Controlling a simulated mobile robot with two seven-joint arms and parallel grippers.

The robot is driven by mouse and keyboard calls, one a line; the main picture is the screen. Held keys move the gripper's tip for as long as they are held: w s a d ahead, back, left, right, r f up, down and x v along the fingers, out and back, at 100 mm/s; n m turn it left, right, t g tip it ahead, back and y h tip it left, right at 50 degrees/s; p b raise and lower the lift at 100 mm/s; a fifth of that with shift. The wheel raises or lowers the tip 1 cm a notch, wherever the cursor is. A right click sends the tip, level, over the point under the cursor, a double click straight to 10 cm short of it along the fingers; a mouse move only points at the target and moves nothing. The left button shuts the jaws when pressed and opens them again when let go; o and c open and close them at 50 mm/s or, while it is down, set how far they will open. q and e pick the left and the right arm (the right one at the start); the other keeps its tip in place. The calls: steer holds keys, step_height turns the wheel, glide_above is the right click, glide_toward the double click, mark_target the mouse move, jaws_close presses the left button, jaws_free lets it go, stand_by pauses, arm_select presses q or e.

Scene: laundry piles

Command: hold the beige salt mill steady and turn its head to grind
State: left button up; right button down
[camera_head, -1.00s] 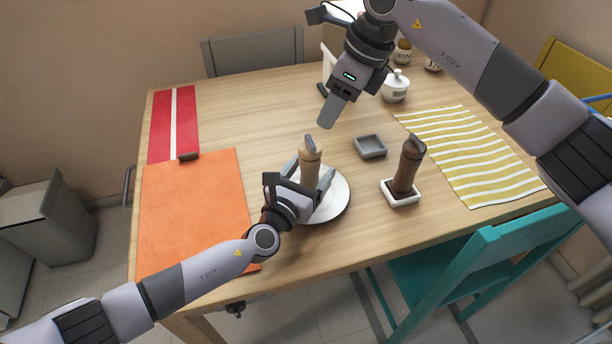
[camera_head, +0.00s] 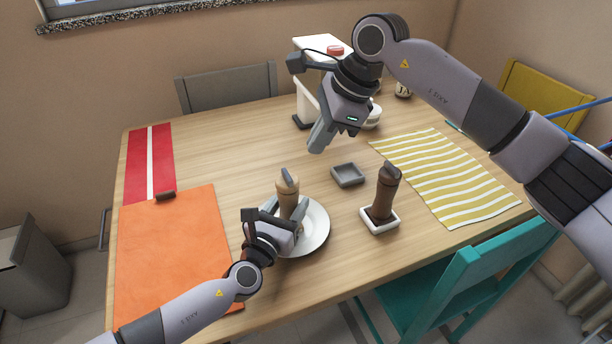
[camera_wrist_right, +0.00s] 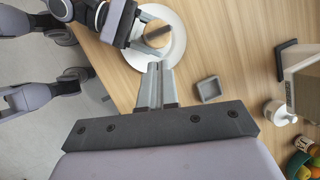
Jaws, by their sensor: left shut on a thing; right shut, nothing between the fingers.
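The beige salt mill (camera_head: 288,196) stands upright on a white plate (camera_head: 318,232), with a grey piece on top of its head. My left gripper (camera_head: 284,216) is shut around the lower body of the mill, which it partly hides. My right gripper (camera_head: 318,138) is shut and empty, held in the air above and behind the mill, apart from it. In the right wrist view the closed fingers (camera_wrist_right: 155,82) point toward the plate (camera_wrist_right: 172,58), where the left gripper and the mill's top (camera_wrist_right: 158,32) show.
A dark brown mill (camera_head: 384,192) stands in a white square dish (camera_head: 366,222) to the right. A small grey dish (camera_head: 347,175) lies between. An orange mat (camera_head: 170,250) is at left, a yellow striped cloth (camera_head: 440,180) at right. A white appliance (camera_head: 307,95) stands behind my right gripper.

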mark_target(298, 183)
steer(key=s+d+n+t+y, duration=0.15)
steer(key=d+n, duration=0.55)
steer(key=n, duration=1.4)
steer(key=shift+n+y, duration=0.3)
steer(key=shift+y, duration=0.15)
steer(key=a+f, duration=0.2)
steer(key=a, duration=0.1)
steer(key=a+f, duration=0.3)
steer(key=w+a+f, duration=0.1)
steer(key=a+f, duration=0.1)
steer(key=a, duration=0.1)
steer(key=shift+f, duration=0.4)
steer(key=shift+m+h, duration=0.3)
steer(key=shift+m, duration=0.3)
steer(key=shift+s+a+m+t, duration=0.1)
steer(key=shift+s+m+t, duration=0.1)
steer(key=shift+m+t, duration=0.5)
